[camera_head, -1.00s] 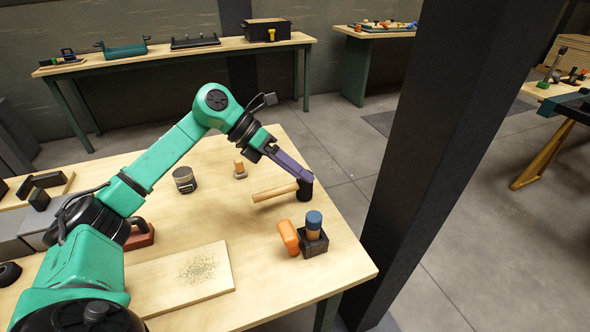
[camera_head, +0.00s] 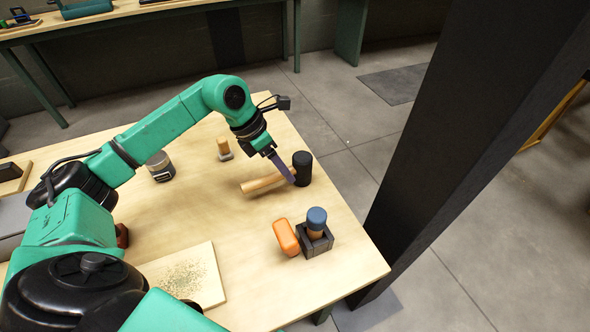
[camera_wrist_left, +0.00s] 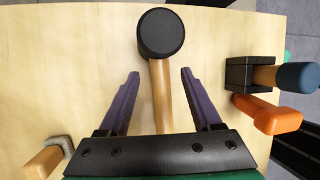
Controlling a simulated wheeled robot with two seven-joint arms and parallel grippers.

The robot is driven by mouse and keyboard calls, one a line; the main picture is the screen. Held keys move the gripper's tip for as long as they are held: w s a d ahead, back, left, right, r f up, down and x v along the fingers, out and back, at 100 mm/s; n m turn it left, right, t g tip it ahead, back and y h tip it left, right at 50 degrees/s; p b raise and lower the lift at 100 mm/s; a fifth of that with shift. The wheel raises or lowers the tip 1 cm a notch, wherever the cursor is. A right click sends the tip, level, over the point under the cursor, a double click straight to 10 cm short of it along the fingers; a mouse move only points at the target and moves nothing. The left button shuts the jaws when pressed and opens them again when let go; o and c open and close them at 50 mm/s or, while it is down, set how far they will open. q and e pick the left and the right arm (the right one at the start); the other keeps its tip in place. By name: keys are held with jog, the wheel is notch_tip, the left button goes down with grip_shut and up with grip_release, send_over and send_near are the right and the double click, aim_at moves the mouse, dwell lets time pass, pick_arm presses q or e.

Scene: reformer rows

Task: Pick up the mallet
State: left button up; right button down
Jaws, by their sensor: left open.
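The mallet has a black head (camera_head: 302,168) and a light wooden handle (camera_head: 262,183). It lies on the wooden table, head to the right in the head view. In the left wrist view its head (camera_wrist_left: 161,33) is at the top and its handle (camera_wrist_left: 160,95) runs down between the fingers. My left gripper (camera_head: 291,181) is at the mallet, near where handle meets head. In the left wrist view the purple fingers of my left gripper (camera_wrist_left: 160,75) are apart, one on each side of the handle, with gaps. My right gripper is not in view.
An orange object (camera_head: 286,237) and a black block holding a blue-topped wooden piece (camera_head: 316,219) stand close to the mallet. A board with speckles (camera_head: 200,277) lies nearer. A dark pillar (camera_head: 455,130) rises beyond the table's right edge.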

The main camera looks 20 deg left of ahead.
pick_arm(q)
jog(key=shift+x, duration=1.25)
jog(key=shift+r, duration=0.15)
grip_shut()
